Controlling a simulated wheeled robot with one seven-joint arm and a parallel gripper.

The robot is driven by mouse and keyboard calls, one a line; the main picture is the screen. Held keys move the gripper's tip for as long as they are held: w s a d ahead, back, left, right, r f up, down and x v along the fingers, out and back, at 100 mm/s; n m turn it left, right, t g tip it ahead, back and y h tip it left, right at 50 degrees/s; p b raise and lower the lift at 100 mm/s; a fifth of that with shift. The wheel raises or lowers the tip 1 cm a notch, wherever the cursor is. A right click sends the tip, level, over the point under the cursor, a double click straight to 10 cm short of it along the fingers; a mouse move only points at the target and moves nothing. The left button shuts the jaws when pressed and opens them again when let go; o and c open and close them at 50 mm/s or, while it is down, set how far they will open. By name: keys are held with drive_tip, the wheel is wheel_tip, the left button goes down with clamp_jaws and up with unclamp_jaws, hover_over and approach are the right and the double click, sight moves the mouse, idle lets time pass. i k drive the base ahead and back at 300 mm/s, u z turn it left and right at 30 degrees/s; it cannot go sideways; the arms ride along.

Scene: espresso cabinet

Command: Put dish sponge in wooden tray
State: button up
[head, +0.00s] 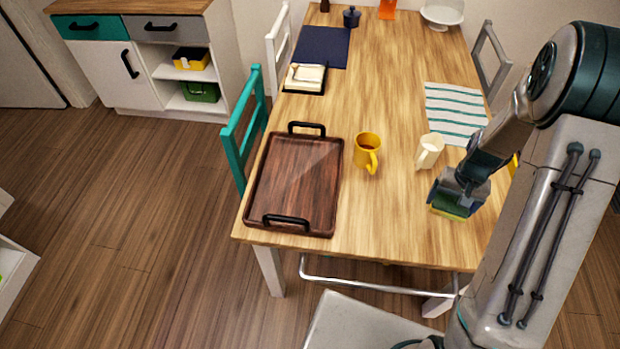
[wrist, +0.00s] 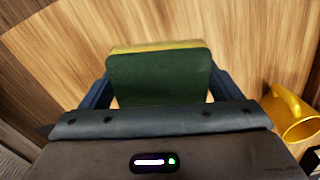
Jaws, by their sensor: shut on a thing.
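The dish sponge, green with a yellow layer, is between the fingers of my gripper (head: 452,198). The sponge (head: 447,208) shows below the fingers at the table's right front in the head view. In the wrist view the sponge (wrist: 158,75) fills the space between both fingers, which are shut on it. I cannot tell whether it is clear of the tabletop. The wooden tray (head: 298,185) is dark brown with black handles. It lies empty at the table's left front, well to the left of my gripper.
A yellow mug (head: 367,152) stands between the tray and my gripper; it also shows in the wrist view (wrist: 292,114). A cream mug (head: 430,150) stands just behind my gripper. A striped cloth (head: 455,112) lies farther back.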

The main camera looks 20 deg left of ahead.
sight(298, 180)
drive_tip(key=z, duration=2.75)
drive_tip(key=k, duration=2.25)
drive_tip(key=u, duration=1.65)
drive_tip(key=i, duration=0.5)
drive_tip(key=u, duration=0.05)
